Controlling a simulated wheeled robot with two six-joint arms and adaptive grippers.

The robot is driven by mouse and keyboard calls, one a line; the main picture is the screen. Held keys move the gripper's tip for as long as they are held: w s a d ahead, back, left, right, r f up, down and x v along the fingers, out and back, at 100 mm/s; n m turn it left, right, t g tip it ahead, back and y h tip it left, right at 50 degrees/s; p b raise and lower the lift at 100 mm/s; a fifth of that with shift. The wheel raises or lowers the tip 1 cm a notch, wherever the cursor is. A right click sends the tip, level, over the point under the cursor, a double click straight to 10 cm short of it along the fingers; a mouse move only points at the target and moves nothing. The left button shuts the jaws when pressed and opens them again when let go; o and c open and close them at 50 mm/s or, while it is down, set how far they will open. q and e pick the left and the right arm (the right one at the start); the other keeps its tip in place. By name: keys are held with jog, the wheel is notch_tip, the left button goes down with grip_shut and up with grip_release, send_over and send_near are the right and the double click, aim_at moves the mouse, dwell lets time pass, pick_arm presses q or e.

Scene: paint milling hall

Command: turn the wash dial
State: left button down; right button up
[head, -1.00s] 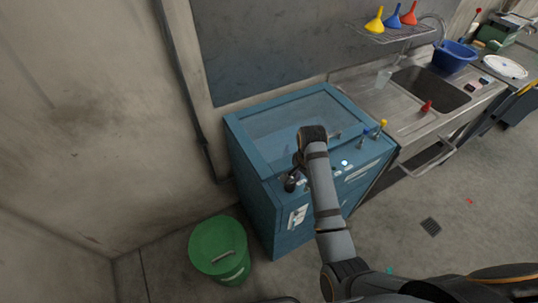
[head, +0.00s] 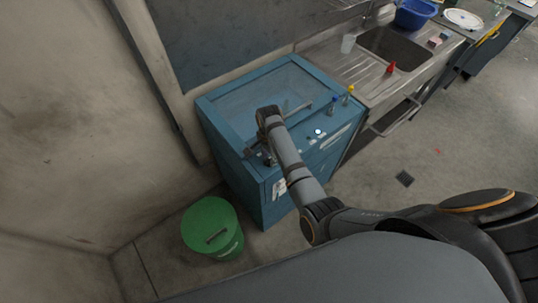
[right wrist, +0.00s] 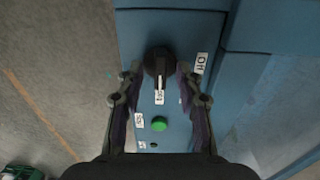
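The wash dial (right wrist: 158,62) is a black knob with a pale pointer on the front panel of the blue washing cabinet (head: 228,125). In the right wrist view it sits between the fingertips of my right gripper (right wrist: 159,72), which is open, with a finger on each side and small gaps; contact cannot be told. In the head view my right gripper (head: 260,155) is at the cabinet's near left top edge, partly hidden by my forearm, and the dial cannot be made out. My left gripper is out of view.
A green button (right wrist: 158,125) and small white labels are near the dial. A sink (head: 395,45) adjoins on the right, with a blue basin (head: 414,14). Floor on the right is clear.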

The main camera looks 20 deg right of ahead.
jog(key=shift+f, duration=0.2)
jog(key=shift+c, duration=0.4)
grip_shut()
